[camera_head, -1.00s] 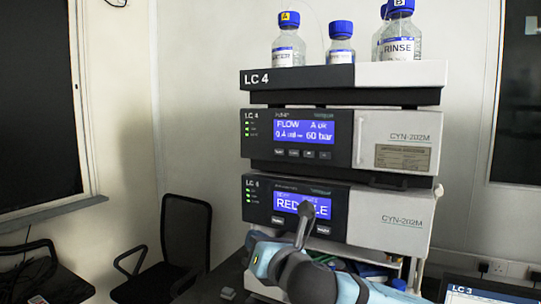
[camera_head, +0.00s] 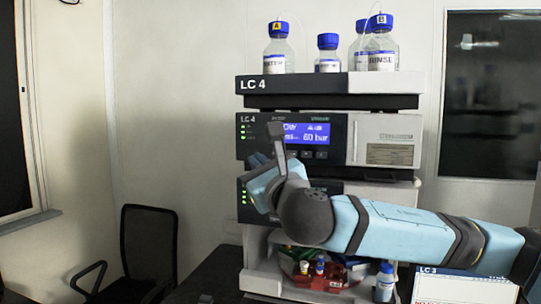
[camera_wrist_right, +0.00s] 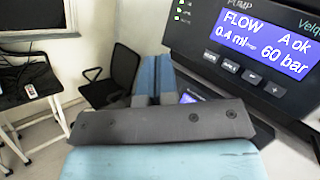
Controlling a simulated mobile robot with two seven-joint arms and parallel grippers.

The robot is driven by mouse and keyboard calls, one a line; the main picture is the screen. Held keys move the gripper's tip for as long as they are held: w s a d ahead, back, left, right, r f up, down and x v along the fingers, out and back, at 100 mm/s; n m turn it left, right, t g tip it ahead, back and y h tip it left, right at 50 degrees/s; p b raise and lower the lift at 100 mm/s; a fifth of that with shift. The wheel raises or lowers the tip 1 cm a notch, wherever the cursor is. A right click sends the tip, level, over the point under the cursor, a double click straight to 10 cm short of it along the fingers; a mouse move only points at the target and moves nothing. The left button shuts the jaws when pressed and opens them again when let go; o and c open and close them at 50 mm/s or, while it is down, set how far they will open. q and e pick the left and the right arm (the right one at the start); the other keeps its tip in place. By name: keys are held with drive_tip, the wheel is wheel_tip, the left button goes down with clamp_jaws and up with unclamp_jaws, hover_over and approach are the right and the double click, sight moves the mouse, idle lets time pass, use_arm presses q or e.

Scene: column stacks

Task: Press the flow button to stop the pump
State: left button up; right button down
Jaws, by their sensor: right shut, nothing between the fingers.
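The pump module (camera_head: 340,141) is the upper unit of the LC 4 stack. Its blue screen (camera_wrist_right: 265,40) reads FLOW 0.4 ml/min, A ok, 60 bar in the right wrist view. In the head view my arm hides the row's left end. My right gripper (camera_head: 256,160) is shut and empty, in front of the stack's left side. In the wrist view its blue fingers (camera_wrist_right: 153,75) point past the left of the button row, apart from it. My left gripper is out of view.
A second module (camera_head: 325,187) sits below the pump, largely behind my arm. Several blue-capped bottles (camera_head: 328,55) stand on top. A shelf below holds small coloured items (camera_head: 320,268). A black chair (camera_head: 148,245) stands at left. The space left of the stack is open.

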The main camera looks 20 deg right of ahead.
sight(274, 154)
drive_tip(key=shift+s+d+r, duration=0.15)
drive_tip(key=shift+r, duration=0.25)
drive_tip(key=shift+d, duration=0.1)
drive_tip(key=w+d, duration=0.1)
drive_tip(key=w, duration=0.1)
drive_tip(key=w+d, duration=0.2)
drive_tip(key=w, duration=0.1)
drive_tip(key=w+d, duration=0.2)
drive_tip(key=shift+w+b, duration=0.15)
drive_tip(key=shift+b, duration=0.2)
idle(0.5)
drive_tip(key=shift+w, duration=0.1)
idle(1.4)
